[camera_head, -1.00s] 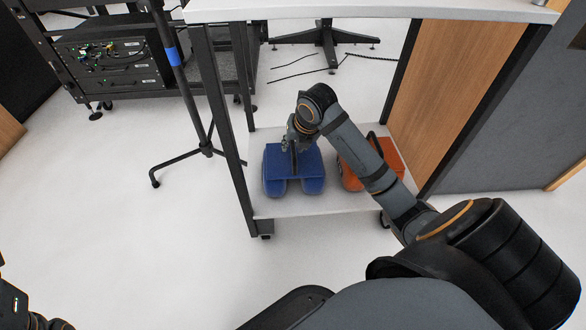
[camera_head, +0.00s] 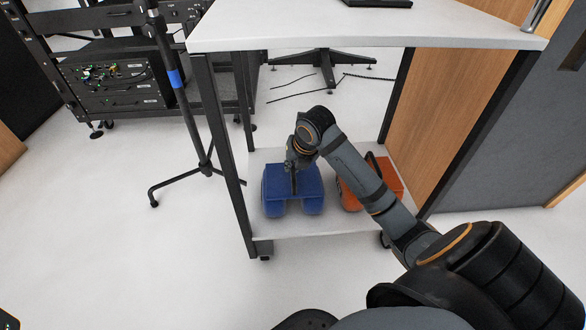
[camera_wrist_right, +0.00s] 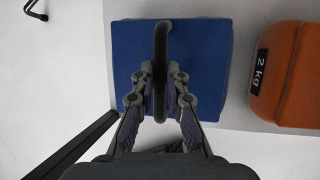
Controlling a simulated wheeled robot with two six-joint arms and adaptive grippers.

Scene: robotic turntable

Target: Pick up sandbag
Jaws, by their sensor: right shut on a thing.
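A blue sandbag (camera_head: 278,190) with a dark strap handle sits on the lower shelf of a white table, towards the shelf's left side. My right gripper (camera_head: 294,166) is above it and shut on its handle. In the right wrist view, the fingers (camera_wrist_right: 160,100) close on the dark handle (camera_wrist_right: 161,45), which stands up over the blue top of the sandbag (camera_wrist_right: 205,60). An orange sandbag (camera_head: 350,190) lies just to the right, partly hidden by my forearm. It also shows in the right wrist view (camera_wrist_right: 298,75), with a "2 kg" label. My left gripper is not in view.
The white tabletop (camera_head: 300,30) is above and behind the arm. A black table leg (camera_head: 222,140) stands left of the blue sandbag. A black tripod stand (camera_head: 180,110) and equipment rack (camera_head: 115,78) are at left. The floor in front is clear.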

